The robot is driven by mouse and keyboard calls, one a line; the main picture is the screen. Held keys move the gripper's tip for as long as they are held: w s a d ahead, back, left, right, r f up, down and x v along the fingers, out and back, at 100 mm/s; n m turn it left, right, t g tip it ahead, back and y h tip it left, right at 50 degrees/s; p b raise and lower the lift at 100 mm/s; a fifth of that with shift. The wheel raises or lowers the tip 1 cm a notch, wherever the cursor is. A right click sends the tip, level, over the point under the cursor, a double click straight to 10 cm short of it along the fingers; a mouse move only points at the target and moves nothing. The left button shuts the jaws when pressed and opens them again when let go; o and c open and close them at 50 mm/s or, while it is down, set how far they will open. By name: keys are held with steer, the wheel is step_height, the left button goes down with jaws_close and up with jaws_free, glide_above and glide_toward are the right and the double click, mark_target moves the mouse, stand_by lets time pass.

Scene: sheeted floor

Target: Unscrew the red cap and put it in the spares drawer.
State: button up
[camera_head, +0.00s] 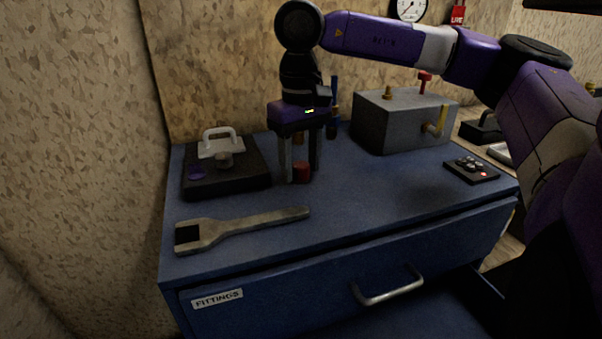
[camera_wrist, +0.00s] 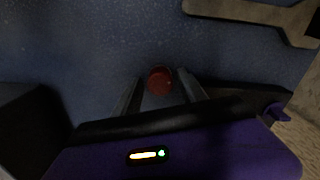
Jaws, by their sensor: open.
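The red cap (camera_head: 303,172) sits on the blue bench top, near its middle. My gripper (camera_head: 302,178) points straight down over it, open, with its fingers reaching almost to the bench top. In the wrist view the red cap (camera_wrist: 160,80) lies just beyond and between the tips of the two open fingers (camera_wrist: 159,82). I cannot tell whether the fingers touch it. A drawer labelled FITTINGS (camera_head: 310,290) is in the bench front and looks shut. No drawer labelled spares can be read.
A wrench (camera_head: 245,228) lies at the front left; it also shows in the wrist view (camera_wrist: 245,12). A black case with a white handle (camera_head: 225,175) stands at the left. A grey box with valves (camera_head: 395,122) stands at the back, and a button panel (camera_head: 471,170) lies at the right.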

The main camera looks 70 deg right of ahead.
steer(key=m+b, duration=0.1)
steer(key=m, duration=0.2)
steer(key=shift+f+m, duration=0.1)
steer(key=shift+m, duration=0.3)
steer(key=m, duration=0.3)
steer(key=shift+m+b, duration=0.35)
steer(key=shift+m, duration=0.05)
steer(key=m+b, duration=0.1)
steer(key=m, duration=0.2)
steer(key=shift+m, duration=0.3)
steer(key=m, duration=0.4)
steer(key=shift+b, duration=0.3)
